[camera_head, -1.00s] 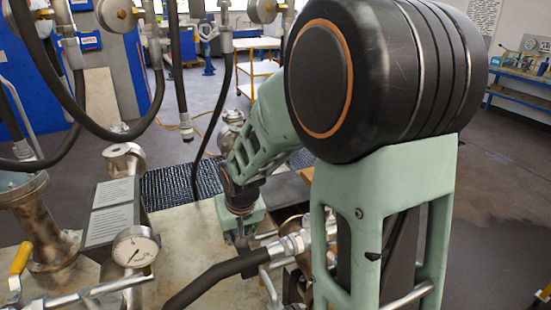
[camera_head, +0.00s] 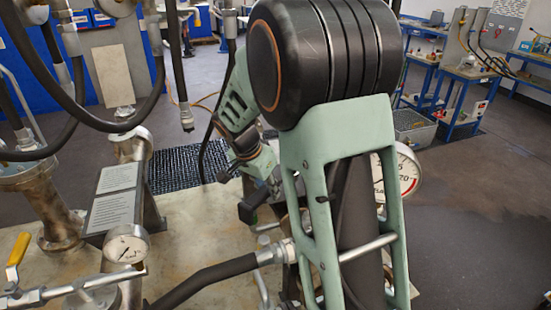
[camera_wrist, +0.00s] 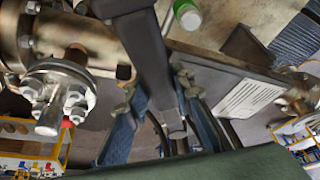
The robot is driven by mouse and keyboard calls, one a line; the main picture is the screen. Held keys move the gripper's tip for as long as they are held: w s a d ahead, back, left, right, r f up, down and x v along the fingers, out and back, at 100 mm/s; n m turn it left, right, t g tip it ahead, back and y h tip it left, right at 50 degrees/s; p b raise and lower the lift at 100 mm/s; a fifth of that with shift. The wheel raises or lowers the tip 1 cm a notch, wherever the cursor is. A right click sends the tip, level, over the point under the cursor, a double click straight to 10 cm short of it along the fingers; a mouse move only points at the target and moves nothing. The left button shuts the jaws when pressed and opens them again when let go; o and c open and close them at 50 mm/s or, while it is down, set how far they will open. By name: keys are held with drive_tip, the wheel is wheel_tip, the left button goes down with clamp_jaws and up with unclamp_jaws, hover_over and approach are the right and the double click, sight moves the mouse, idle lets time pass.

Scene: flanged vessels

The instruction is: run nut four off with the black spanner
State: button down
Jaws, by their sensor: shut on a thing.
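My gripper (camera_wrist: 155,103) is shut on a long dark bar, which looks like the black spanner (camera_wrist: 143,55). The bar runs between the two fingers, from the top of the wrist view down past the fingertips. In the head view, my gripper (camera_head: 262,182) is small and partly behind my arm, above the bench, with a dark block-like end (camera_head: 248,211) showing below it. A metal flange (camera_wrist: 62,82) with several nuts and studs is at the left of the wrist view, apart from the fingers. I cannot tell which nut is four. The spanner's jaw is not clearly visible.
A small gauge (camera_head: 127,245), a text plate (camera_head: 116,194) and a yellow-handled valve (camera_head: 19,250) stand at left. A black hose (camera_head: 205,275) crosses the front. A large gauge (camera_head: 408,175) shows behind my arm. A green-white can (camera_wrist: 187,15) is near the wrist view's top.

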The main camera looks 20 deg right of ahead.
sight(275, 179)
drive_tip(key=d+r+m+g, duration=0.1)
drive_tip(key=m, duration=0.2)
drive_tip(key=w+d+r+m+g, duration=0.1)
drive_tip(key=m, duration=0.2)
drive_tip(key=w+d+r+m+g, duration=0.1)
drive_tip(key=m, duration=0.3)
drive_tip(key=shift+w+d+g+h, duration=0.1)
drive_tip(key=shift+g+h, duration=0.2)
drive_tip(key=r+m+g, duration=0.1)
drive_tip(key=m, duration=0.1)
drive_tip(key=r+m+y, duration=0.1)
drive_tip(key=m, duration=0.2)
drive_tip(key=r+m+g, duration=0.1)
drive_tip(key=m, duration=0.1)
drive_tip(key=shift+w+d+r+m+g+y, duration=0.1)
drive_tip(key=shift+d+r+m+g+y, duration=0.1)
drive_tip(key=shift+r+m+g+y, duration=0.1)
drive_tip(key=m, duration=0.1)
drive_tip(key=r+m, duration=0.1)
drive_tip(key=shift+a+r+m+y, duration=0.2)
drive_tip(key=shift+a+m+y, duration=0.1)
drive_tip(key=shift+a+y, duration=0.1)
drive_tip(key=shift+d+f, duration=0.1)
drive_tip(key=shift+f, duration=2.2)
drive_tip(key=shift+f+b, duration=0.65)
drive_tip(key=shift+f, duration=0.45)
